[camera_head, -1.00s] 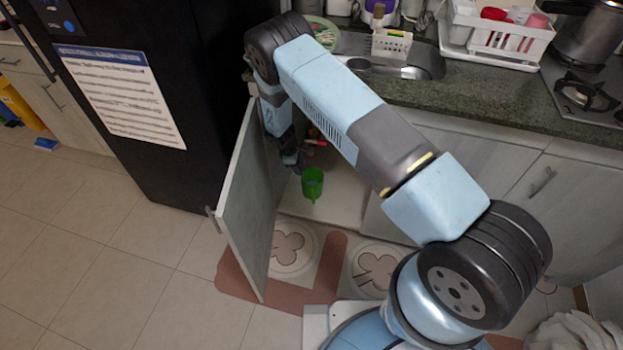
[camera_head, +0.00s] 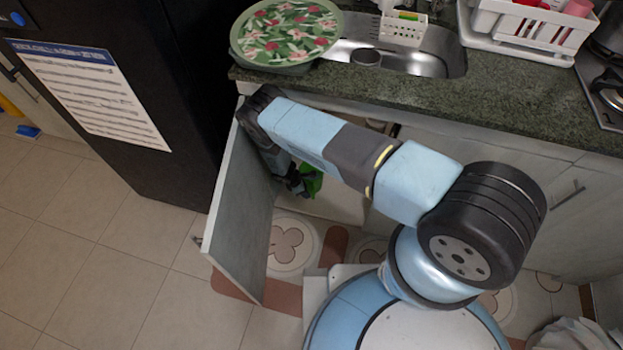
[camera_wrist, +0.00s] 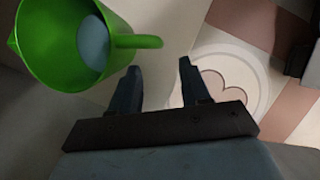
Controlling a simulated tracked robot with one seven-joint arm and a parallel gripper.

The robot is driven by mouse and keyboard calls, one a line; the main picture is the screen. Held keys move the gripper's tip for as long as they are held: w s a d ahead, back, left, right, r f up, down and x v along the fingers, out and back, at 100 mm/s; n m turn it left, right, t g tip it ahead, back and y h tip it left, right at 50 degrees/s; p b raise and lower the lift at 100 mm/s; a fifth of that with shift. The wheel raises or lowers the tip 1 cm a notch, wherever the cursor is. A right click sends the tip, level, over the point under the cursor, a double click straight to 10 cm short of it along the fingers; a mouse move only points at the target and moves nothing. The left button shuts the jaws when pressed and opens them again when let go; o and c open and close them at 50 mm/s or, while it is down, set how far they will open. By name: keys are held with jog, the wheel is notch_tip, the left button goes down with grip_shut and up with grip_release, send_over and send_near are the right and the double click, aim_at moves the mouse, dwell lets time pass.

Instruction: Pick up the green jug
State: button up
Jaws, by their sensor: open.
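The green jug (camera_head: 313,181) stands at the open cabinet under the counter, partly hidden by my gripper (camera_head: 298,186) in the head view. In the wrist view the green jug (camera_wrist: 48,62) fills the upper left, seen into its open mouth, with a grey-blue round patch inside. Its green handle (camera_wrist: 143,42) points right. My gripper (camera_wrist: 159,66) is open and empty, with its two fingers apart. The handle's end lies just beyond the fingertips, roughly in line with the gap between them. I see no clear contact.
The open cabinet door (camera_head: 240,220) stands just left of my forearm. The granite counter edge (camera_head: 420,115) runs above my arm. A black fridge (camera_head: 150,60) is at left. A patterned mat (camera_head: 291,240) lies on the floor before the cabinet.

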jog(key=shift+d+x, duration=0.15)
jog(key=shift+x, duration=1.55)
jog(key=shift+d+x, duration=0.15)
jog(key=shift+x, duration=1.6)
jog(key=shift+w+r, duration=0.15)
jog(key=shift+c, duration=0.3)
grip_shut()
